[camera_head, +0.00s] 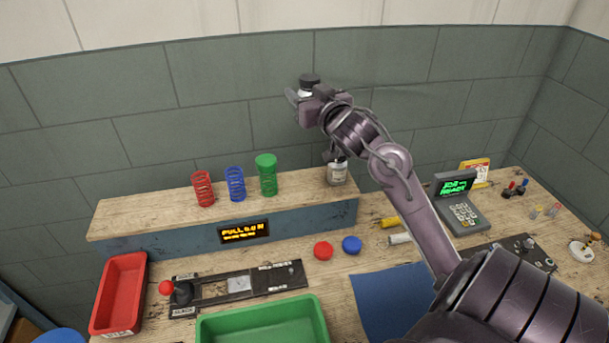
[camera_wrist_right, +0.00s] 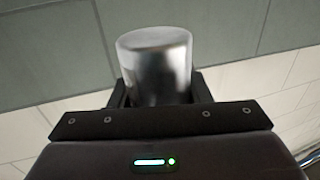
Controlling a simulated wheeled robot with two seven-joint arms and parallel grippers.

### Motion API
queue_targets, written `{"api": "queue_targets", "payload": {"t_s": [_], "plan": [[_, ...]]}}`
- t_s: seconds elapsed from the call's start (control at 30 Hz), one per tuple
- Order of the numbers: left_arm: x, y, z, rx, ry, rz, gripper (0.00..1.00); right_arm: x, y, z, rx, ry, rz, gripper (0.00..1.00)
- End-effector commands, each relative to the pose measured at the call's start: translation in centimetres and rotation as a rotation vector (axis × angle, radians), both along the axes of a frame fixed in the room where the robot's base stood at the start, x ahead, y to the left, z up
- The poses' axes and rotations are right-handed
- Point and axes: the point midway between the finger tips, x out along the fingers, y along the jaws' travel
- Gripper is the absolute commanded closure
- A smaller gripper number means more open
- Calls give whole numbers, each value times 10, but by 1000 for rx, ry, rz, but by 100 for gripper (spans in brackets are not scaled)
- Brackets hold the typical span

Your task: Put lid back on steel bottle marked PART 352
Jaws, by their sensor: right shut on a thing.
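My right gripper (camera_head: 306,97) is raised in front of the grey wall, above the shelf. I cannot tell whether this is a lid or a bottle. A silvery container with a pale label (camera_head: 337,173) stands upright at the right end of the shelf, below and apart from the gripper. Its top is partly hidden by dark parts, and its label is too small to read. My left gripper is not in view.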

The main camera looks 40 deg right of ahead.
Motion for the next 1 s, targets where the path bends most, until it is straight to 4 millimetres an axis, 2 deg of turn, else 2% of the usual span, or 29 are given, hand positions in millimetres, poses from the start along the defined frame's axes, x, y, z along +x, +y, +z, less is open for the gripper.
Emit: {"api": "queue_targets", "payload": {"t_s": [0.1, 0.23, 0.37, 0.6, 0.7, 0.83, 1.0], "plan": [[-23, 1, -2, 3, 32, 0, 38, 0, 0, 1, -1, -3, 0, 100], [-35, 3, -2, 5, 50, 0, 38, 0, 0, -6, 1, 1, 1, 100], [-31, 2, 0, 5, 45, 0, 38, 0, 1, -33, 3, 4, 0, 100], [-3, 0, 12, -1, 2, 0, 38, 0, 0, -96, 3, 5, 0, 100], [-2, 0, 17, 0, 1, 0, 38, 0, 1, -120, 1, 3, 0, 100], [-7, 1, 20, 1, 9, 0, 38, 0, 1, -144, 0, 1, 0, 100], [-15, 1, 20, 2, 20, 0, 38, 0, 0, -156, -2, -4, 0, 100]]}}
